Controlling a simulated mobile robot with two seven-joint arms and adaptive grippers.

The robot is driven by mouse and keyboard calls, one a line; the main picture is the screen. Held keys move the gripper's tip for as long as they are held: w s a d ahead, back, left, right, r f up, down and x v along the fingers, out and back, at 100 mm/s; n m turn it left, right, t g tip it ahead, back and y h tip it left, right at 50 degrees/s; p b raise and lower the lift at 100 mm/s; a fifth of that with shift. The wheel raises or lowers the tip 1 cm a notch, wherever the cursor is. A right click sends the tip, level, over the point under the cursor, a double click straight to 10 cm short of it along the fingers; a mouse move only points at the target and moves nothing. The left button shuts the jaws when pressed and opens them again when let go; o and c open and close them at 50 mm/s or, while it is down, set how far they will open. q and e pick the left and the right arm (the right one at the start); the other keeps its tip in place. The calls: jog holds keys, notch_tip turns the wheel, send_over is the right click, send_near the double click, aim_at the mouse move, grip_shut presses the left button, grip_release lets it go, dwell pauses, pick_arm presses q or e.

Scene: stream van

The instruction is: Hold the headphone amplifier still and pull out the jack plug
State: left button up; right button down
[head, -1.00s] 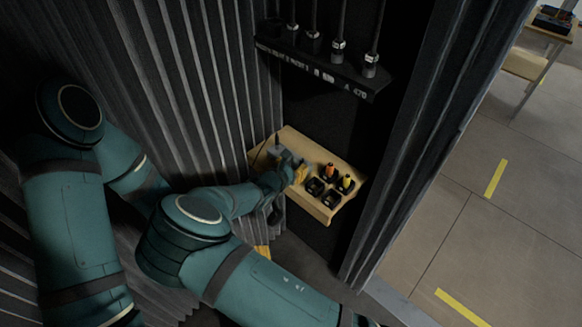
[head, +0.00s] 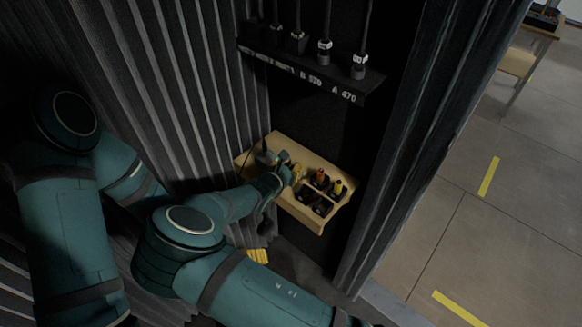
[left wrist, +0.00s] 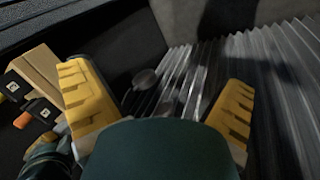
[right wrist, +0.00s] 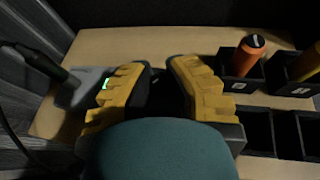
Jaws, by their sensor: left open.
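The headphone amplifier, a small grey box (right wrist: 82,92) with a green light, sits at the left of the wooden shelf; it also shows small in the head view (head: 266,158). The black jack plug (right wrist: 66,76) is at its left side, with a dark cable trailing left. My right gripper (right wrist: 160,68) is just right of the amplifier, its left finger overlapping the box's edge. Its fingers are partly apart with a dark gap; I cannot tell whether it grips anything. My left gripper (left wrist: 158,95) is wide open and empty, facing the corrugated wall. One yellow finger shows below the shelf (head: 258,256).
The wooden shelf (head: 305,222) carries black cups (right wrist: 240,80) with orange and yellow handled items. A dark rack (head: 340,90) with hanging plugs and labels is above. Corrugated walls (head: 185,80) close in at left; open floor lies right, outside.

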pick_arm(q)
jog(key=shift+w, duration=0.1)
jog(key=c, duration=0.6)
jog(key=w, duration=0.3)
jog(key=shift+a+r+t, duration=0.1)
jog(key=shift+r+t, duration=0.25)
jog(key=shift+t, duration=0.05)
jog(key=c, duration=0.6)
jog(key=w+a+r+m+t, duration=0.1)
jog(key=w+r+t, duration=0.1)
jog(key=w+r, duration=0.35)
jog(key=w+r+t, duration=0.1)
jog(key=w+r, duration=0.1)
jog(key=w, duration=0.7)
jog(key=w+a+r+m+t, duration=0.1)
jog(key=w+r+t, duration=0.1)
jog(key=w+r, duration=0.35)
jog(key=w+d+r+m+g+h, duration=0.2)
jog(key=w+d+r+m+h, duration=0.25)
jog(key=d+r, duration=0.35)
notch_tip(320, 180, up, 10)
jog(key=w+a+r+m+g+y, duration=0.1)
jog(key=w+a+m+y, duration=0.1)
jog(key=a, duration=0.1)
jog(key=g+y, duration=0.1)
jog(key=y, duration=0.3)
send_near(265, 151)
jog(key=x, duration=1)
jog(key=shift+w+f, duration=0.1)
jog(key=shift+w, duration=0.25)
